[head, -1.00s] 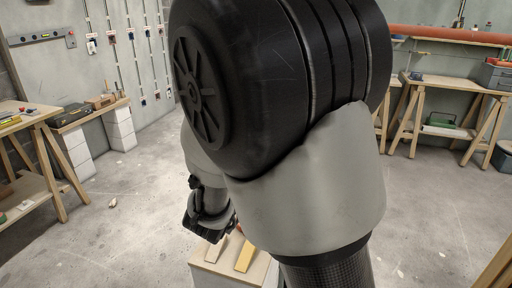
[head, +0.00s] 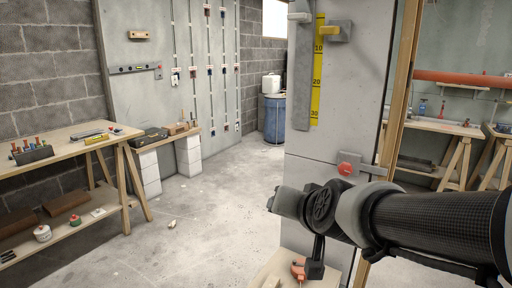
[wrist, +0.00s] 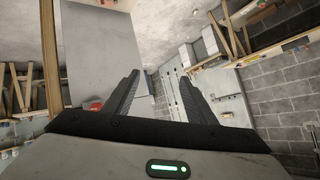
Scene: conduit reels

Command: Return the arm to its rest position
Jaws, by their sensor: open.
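My arm reaches in from the right edge in the head view, across the front of a grey concrete pillar (head: 340,120). Its carbon-patterned link leads to a dark joint with a light grey end, and a black part hangs below. I cannot make out the fingers in the head view. In the wrist view my gripper (wrist: 159,75) has its two black fingers spread apart with nothing between them. The pillar also shows at the left of the wrist view (wrist: 98,55).
A red knob (head: 346,169) sits on the pillar behind the arm. An orange item (head: 299,268) rests on a small wood-topped stand (head: 268,278) below. A workbench (head: 75,142) stands left, a blue barrel (head: 275,118) behind. The floor (head: 190,230) between is mostly clear.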

